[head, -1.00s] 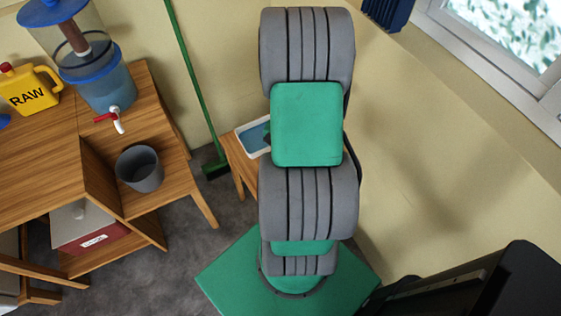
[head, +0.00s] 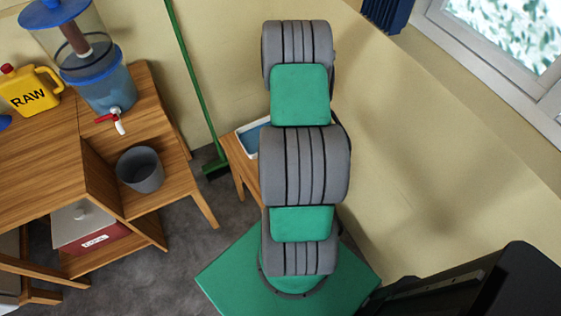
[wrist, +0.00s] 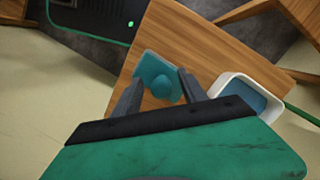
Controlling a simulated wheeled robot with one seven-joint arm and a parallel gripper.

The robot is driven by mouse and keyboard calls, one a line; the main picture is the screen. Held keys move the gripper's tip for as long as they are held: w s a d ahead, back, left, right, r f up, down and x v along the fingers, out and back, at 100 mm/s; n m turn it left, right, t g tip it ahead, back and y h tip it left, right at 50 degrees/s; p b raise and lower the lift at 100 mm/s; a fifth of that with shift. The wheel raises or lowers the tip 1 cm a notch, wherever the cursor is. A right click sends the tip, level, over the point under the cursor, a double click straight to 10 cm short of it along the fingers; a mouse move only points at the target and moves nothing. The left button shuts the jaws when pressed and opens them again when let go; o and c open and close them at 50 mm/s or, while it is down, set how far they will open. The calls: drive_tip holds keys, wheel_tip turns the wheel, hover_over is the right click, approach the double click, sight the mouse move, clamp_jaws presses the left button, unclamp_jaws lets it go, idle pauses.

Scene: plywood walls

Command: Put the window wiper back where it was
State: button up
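A teal piece with a rounded knob, which looks like the window wiper (wrist: 158,72), rests on the wooden stool top (wrist: 205,58) in the wrist view. My gripper (wrist: 160,77) is above it, its two dark fingers apart on either side of the knob. A gap shows between the knob and each finger. I cannot tell how far above the stool the fingertips are. In the head view my arm hides the gripper and the wiper; only the stool's left part (head: 240,172) shows.
A white tray with blue inside (wrist: 248,98) sits on the stool, right of the right finger; it also shows in the head view (head: 243,131). A green broom (head: 195,95) leans on the wall. A wooden shelf (head: 40,150) with a grey bucket (head: 140,169) stands left.

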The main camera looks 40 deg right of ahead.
wheel_tip(320, 180, up, 12)
drive_tip(key=d+b, duration=0.1)
drive_tip(key=d, duration=0.1)
drive_tip(key=w+a+r+n+t+h, duration=0.1)
drive_tip(key=w+a+r+n, duration=0.35)
drive_tip(key=a+r, duration=0.45)
drive_tip(key=s+a+r+n+t, duration=0.1)
drive_tip(key=a+r+n, duration=0.3)
drive_tip(key=a, duration=0.4)
drive_tip(key=s+a+r+n+t, duration=0.2)
drive_tip(key=s+a+r+n, duration=0.1)
drive_tip(key=a, duration=0.5)
wheel_tip(320, 180, up, 2)
drive_tip(key=shift+a+r+n+h, duration=0.15)
drive_tip(key=shift+a+n+h, duration=0.15)
drive_tip(key=shift+n, duration=0.15)
drive_tip(key=shift+s, duration=0.15)
